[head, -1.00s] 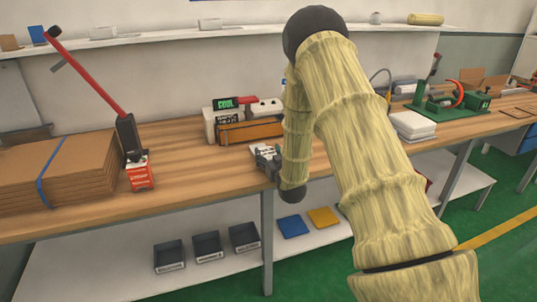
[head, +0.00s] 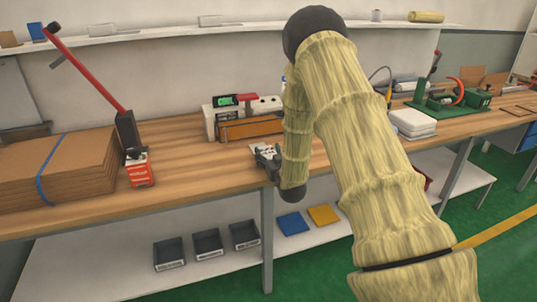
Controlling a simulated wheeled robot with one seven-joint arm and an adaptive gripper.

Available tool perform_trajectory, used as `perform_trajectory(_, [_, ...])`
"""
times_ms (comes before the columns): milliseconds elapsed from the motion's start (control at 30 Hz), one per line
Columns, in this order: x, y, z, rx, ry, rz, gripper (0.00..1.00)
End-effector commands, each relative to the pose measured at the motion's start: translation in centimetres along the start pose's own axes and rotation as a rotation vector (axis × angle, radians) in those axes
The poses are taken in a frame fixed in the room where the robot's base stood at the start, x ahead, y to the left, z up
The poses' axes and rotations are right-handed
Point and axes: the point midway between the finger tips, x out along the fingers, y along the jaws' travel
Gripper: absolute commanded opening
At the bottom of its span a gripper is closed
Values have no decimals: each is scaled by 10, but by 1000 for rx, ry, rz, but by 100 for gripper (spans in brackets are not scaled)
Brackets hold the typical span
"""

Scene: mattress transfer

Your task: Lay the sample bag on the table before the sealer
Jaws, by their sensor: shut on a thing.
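The sealer (head: 250,129) stands at the back of the table (head: 190,143), with a green-lit display reading COOL and an orange-brown front. My gripper (head: 266,157) is small in view at the front part of the table, before the sealer. It is shut on the sample bag (head: 262,149), a small whitish piece with dark marks that shows just beyond the fingers. My own arm hides the area to the right of the gripper. I cannot tell whether the bag touches the table top.
Strapped cardboard (head: 62,168), a red-handled press (head: 127,135) and a red-and-white box (head: 139,170) stand to the left. White stacked packs (head: 413,124) and a green device (head: 450,102) are to the right. Bare table top lies left of the gripper.

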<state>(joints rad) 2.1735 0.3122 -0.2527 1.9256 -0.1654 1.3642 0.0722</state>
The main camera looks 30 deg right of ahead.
Motion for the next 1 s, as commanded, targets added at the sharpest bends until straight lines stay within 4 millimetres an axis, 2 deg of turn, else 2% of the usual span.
perform_trajectory(133, [0, 0, 3, 0, 0, 0, 35])
perform_trajectory(167, [0, 0, 2, 0, 1, 0, 67])
perform_trajectory(267, [0, 0, 2, 0, 0, 0, 86])
perform_trajectory(700, [-4, 0, 3, 0, -2, 0, 87])
perform_trajectory(867, [-21, 0, 3, 1, -3, 1, 87])
perform_trajectory(1000, [-46, 1, 4, 0, -3, 1, 87])
